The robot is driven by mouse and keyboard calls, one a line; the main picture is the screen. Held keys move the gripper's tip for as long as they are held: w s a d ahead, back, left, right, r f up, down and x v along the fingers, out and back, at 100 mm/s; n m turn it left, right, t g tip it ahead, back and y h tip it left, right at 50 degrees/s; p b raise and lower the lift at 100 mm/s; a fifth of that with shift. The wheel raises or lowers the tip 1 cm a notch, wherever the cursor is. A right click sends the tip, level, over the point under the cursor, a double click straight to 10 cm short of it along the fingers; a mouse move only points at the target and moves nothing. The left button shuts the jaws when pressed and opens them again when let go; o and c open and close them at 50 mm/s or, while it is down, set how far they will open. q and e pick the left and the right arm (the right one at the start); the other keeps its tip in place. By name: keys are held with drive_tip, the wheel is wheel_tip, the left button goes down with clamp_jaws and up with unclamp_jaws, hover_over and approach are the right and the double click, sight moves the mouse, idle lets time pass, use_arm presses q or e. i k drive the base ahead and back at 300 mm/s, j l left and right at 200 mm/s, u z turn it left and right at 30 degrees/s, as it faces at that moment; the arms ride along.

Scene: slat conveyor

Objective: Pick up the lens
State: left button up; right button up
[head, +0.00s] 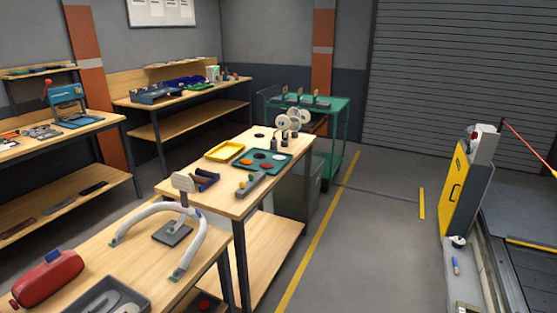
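I cannot pick out the lens for certain at this size. Behind the tray, several pale round discs (283,122) stand upright on dark supports; whether any is a lens I cannot tell. Neither of my grippers is in view.
A yellow tray (225,151), a grey block with small coloured parts (250,184) and dark blue-handled items (205,180) share the bench. The near bench carries a white curved frame (150,210), a red case (47,279) and a grey tray (138,284). Open floor lies right.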

sight(277, 158)
drive_tip(key=i+u, duration=0.15)
drive_tip(key=u, duration=0.5)
drive_tip(key=i+l+u, duration=0.7)
drive_tip(key=l, duration=0.25)
drive_tip(key=i+l, duration=0.15)
drive_tip(key=l, duration=0.2)
drive_tip(key=i+l+u, duration=0.1)
drive_tip(key=i+l, duration=0.25)
drive_tip(key=l, duration=0.3)
